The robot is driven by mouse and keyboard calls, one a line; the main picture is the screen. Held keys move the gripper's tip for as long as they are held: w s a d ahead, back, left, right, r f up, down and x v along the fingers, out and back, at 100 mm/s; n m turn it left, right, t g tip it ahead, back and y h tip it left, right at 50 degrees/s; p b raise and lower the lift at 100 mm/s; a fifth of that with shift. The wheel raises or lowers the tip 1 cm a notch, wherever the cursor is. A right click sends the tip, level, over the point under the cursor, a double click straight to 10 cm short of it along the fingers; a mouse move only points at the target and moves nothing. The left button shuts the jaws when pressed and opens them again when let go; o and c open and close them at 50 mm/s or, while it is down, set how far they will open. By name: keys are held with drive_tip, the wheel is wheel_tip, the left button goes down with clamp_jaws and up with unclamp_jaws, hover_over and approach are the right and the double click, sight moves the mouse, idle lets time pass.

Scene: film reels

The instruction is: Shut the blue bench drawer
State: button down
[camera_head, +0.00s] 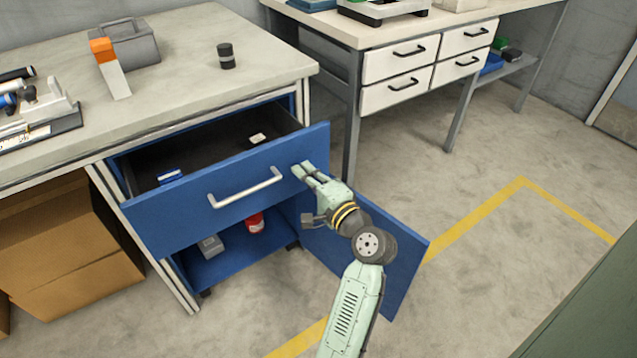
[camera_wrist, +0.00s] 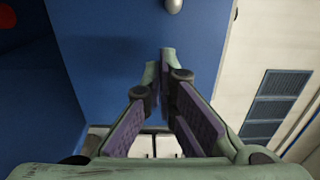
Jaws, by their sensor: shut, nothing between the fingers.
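The blue bench drawer (camera_head: 170,215) is pulled well out from under the grey-topped bench, in the head view. A silver bar handle (camera_head: 245,188) runs across its front. My gripper (camera_head: 304,170) is shut and empty at the right end of the drawer front, right of the handle. It looks close to or touching the front; I cannot tell which. In the wrist view my gripper (camera_wrist: 166,55) has its fingertips together before the blue drawer front (camera_wrist: 110,50). The end of the handle (camera_wrist: 174,5) shows at the top edge.
Below the drawer, a blue cabinet door (camera_head: 400,262) stands open beneath my arm. The shelf inside holds a red can (camera_head: 254,222) and a grey box (camera_head: 210,245). Cardboard boxes (camera_head: 60,250) stand at left. The floor at right is clear.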

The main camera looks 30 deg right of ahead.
drive_tip(key=shift+w, duration=0.95)
drive_tip(key=shift+w, duration=0.1)
drive_tip(key=w, duration=1.6)
drive_tip(key=shift+w+a+r, duration=0.15)
drive_tip(key=shift+w+a, duration=0.1)
drive_tip(key=shift+a, duration=0.1)
drive_tip(key=shift+r, duration=0.1)
